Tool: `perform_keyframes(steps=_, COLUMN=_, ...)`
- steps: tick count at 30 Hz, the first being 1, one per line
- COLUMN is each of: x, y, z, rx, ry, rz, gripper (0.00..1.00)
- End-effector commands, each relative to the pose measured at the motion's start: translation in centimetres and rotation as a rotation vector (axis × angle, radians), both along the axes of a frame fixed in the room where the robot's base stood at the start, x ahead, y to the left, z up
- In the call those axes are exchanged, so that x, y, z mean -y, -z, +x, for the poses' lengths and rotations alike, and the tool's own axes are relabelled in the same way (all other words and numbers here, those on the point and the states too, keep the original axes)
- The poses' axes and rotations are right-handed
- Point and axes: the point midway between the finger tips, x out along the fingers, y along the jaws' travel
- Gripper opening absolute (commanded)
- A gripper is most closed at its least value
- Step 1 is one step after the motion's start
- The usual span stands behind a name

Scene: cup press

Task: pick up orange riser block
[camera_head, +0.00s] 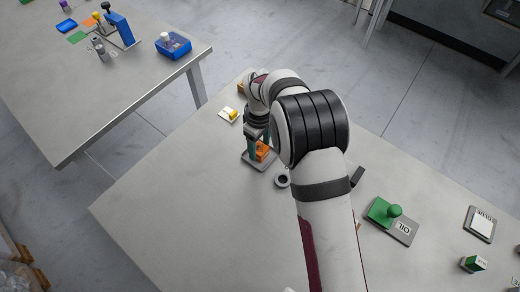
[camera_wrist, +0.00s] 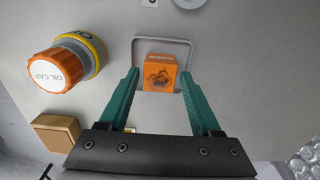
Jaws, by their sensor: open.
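The orange riser block (camera_head: 262,151) stands on a grey shallow tray (camera_head: 258,165) on the near table, beneath my gripper. In the wrist view the orange block (camera_wrist: 160,72) sits inside the grey tray's raised rim (camera_wrist: 163,41), with dark print on its face. My gripper (camera_wrist: 159,82) is open. Its two green fingers reach down on either side of the block, one left and one right, with small visible gaps. In the head view my gripper (camera_head: 257,144) is partly hidden by my arm.
An orange-capped oil container (camera_wrist: 65,68) stands left of the tray in the wrist view, with a tan block (camera_wrist: 57,132) nearby. Another table (camera_head: 90,100) with a blue bin (camera_head: 174,46) stands at upper left.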

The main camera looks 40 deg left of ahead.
Motion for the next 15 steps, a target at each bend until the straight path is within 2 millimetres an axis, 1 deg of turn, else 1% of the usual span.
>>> perform_keyframes(steps=1, x=0.0, y=0.9, z=0.0, rx=-0.001, ry=0.0, rz=-0.002, gripper=0.65)
perform_keyframes(steps=3, x=0.0, y=1.7, z=0.0, rx=0.0, ry=0.001, rz=-0.001, gripper=0.65)
perform_keyframes(steps=6, x=0.0, y=2.1, z=0.0, rx=0.001, ry=0.001, rz=0.001, gripper=0.65)
perform_keyframes(steps=10, x=0.0, y=2.1, z=0.0, rx=0.001, ry=0.001, rz=0.001, gripper=0.65)
perform_keyframes(steps=11, x=0.0, y=2.1, z=0.0, rx=0.001, ry=0.001, rz=0.001, gripper=0.61)
perform_keyframes(steps=15, x=0.0, y=2.0, z=0.0, rx=0.001, ry=0.001, rz=0.001, gripper=0.36)
